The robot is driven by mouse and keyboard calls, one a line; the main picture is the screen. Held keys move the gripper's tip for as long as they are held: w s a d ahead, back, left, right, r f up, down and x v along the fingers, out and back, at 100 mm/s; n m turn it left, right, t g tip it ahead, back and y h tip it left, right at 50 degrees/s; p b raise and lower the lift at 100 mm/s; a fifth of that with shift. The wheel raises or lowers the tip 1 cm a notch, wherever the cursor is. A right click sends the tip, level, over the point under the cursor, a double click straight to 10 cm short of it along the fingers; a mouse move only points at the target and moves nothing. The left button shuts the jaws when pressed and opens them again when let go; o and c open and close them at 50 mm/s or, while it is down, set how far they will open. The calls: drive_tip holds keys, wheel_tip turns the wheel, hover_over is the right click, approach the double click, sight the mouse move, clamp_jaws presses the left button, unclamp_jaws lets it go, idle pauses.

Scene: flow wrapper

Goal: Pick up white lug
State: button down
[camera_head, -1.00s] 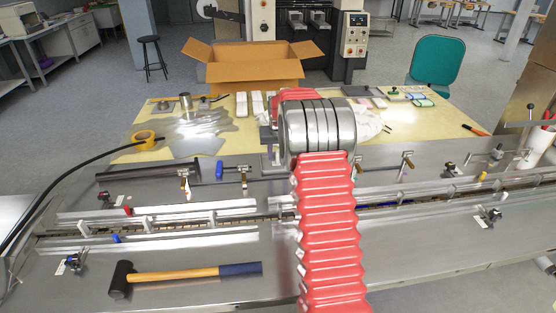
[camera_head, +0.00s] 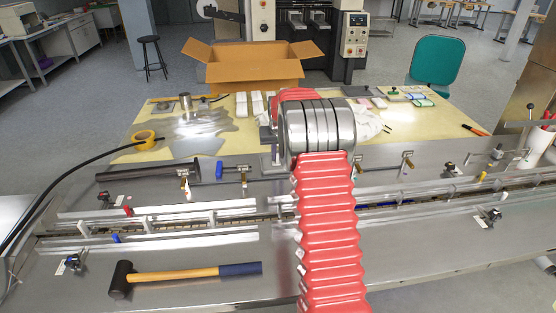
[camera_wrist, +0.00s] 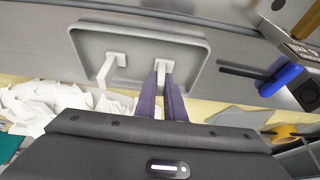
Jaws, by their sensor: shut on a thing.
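In the wrist view, a white lug (camera_wrist: 161,64) stands in a shallow grey tray (camera_wrist: 84,42). My gripper (camera_wrist: 163,74), with two purple fingers, is shut on this lug near its end. A second white lug (camera_wrist: 112,67) is in the same tray just to the left, apart from the fingers. The lug's far part looks close to the tray floor; I cannot tell whether it touches. In the head view my own red arm hides my gripper and the lugs.
A blue-handled tool (camera_wrist: 281,79) lies right of the tray. Crumpled white material (camera_wrist: 50,103) is at the left. The steel machine bed (camera_head: 420,265) holds a hammer (camera_head: 185,273). An open cardboard box (camera_head: 253,72) stands behind the yellow table (camera_head: 225,150), which bears a yellow tape roll (camera_head: 143,137).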

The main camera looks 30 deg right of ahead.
idle(0.4)
wheel_tip(320, 180, up, 10)
drive_tip(key=shift+r, duration=0.1)
idle(0.5)
idle(1.0)
